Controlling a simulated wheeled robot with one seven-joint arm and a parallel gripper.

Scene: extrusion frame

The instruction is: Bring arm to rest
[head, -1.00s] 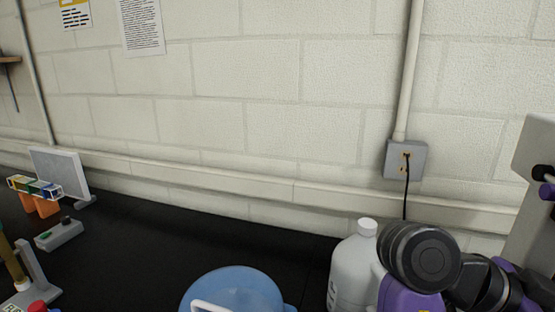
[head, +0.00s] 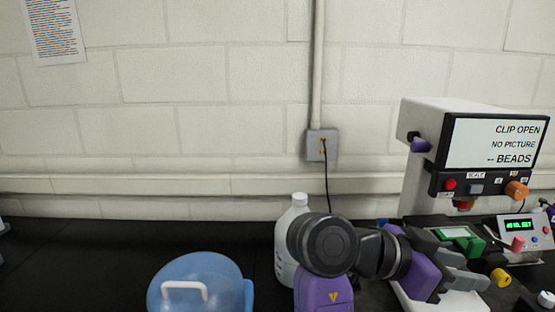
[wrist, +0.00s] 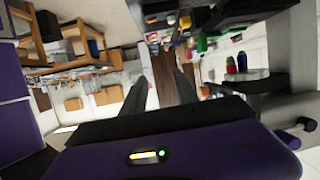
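My arm reaches across the lower right of the head view, with a dark round joint and purple links. My gripper (head: 478,264) is at its right end, low in front of a white machine (head: 425,130). In the wrist view, my gripper (wrist: 160,82) shows two dark fingers standing apart with nothing between them. The gripper is open and empty. My upper arm is cut off by the lower edge of the head view.
A white bottle (head: 283,262) stands just behind my arm. A blue container with a white handle (head: 201,284) is to its left. A control box with a green display (head: 525,232) is at the right. The black bench (head: 75,270) is clear at left. Shelves (wrist: 45,68) appear in the wrist view.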

